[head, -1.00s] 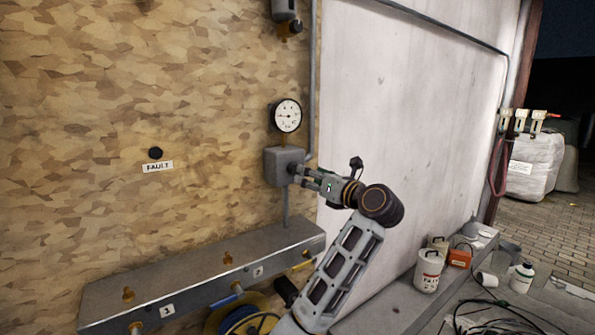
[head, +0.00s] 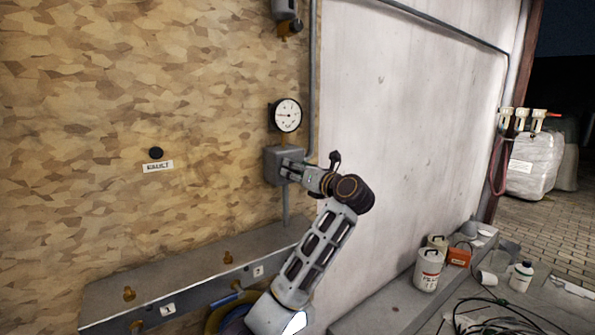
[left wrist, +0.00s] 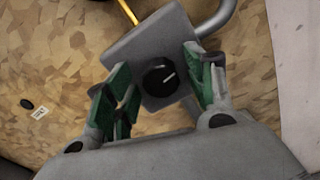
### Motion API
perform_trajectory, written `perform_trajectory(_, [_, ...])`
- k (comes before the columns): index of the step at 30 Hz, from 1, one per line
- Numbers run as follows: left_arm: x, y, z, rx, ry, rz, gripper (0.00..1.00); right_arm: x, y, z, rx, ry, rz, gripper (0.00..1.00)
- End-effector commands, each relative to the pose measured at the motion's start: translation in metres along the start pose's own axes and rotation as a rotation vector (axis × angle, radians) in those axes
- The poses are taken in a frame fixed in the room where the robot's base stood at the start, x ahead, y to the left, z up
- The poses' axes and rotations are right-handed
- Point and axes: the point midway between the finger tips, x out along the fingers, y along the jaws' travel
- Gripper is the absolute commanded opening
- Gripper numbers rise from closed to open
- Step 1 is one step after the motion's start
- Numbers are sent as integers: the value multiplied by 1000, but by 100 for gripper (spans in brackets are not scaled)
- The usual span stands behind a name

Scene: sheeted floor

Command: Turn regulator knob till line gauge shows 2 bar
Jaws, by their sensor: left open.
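The regulator is a grey box (head: 285,165) on the wooden wall, under a round white line gauge (head: 287,115). The gauge needle points roughly left; its numbers are too small to read. In the left wrist view the black knob (left wrist: 160,77) sits on the face of the box (left wrist: 150,38), its white mark pointing up and right. My left gripper (left wrist: 162,80) is open, its green-padded fingers on either side of the knob with gaps visible. In the head view the left gripper (head: 288,170) is at the box and hides the knob. My right gripper is not in view.
A metal ledge (head: 190,280) with brass fittings runs below the box. A grey pipe (head: 313,80) rises beside the gauge. A black button (head: 155,153) with a FAULT label is on the left. White cans (head: 428,268) and cables are at the lower right.

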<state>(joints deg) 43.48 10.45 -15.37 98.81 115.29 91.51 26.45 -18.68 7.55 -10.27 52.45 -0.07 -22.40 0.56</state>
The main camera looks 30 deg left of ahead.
Motion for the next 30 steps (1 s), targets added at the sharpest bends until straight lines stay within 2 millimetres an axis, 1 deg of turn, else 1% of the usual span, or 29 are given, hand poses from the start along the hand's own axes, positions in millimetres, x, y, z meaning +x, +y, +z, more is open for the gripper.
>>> perform_trajectory(4, [0,0,0,0,0,0,54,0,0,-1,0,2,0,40])
perform_trajectory(5, [0,0,0,0,0,0,52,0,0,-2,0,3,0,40])
perform_trajectory(15, [0,0,0,0,0,0,9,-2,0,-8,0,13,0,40])
perform_trajectory(23, [0,-1,0,10,3,-2,9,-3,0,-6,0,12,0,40])
perform_trajectory(30, [-1,-1,1,50,2,-4,9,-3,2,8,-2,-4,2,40])
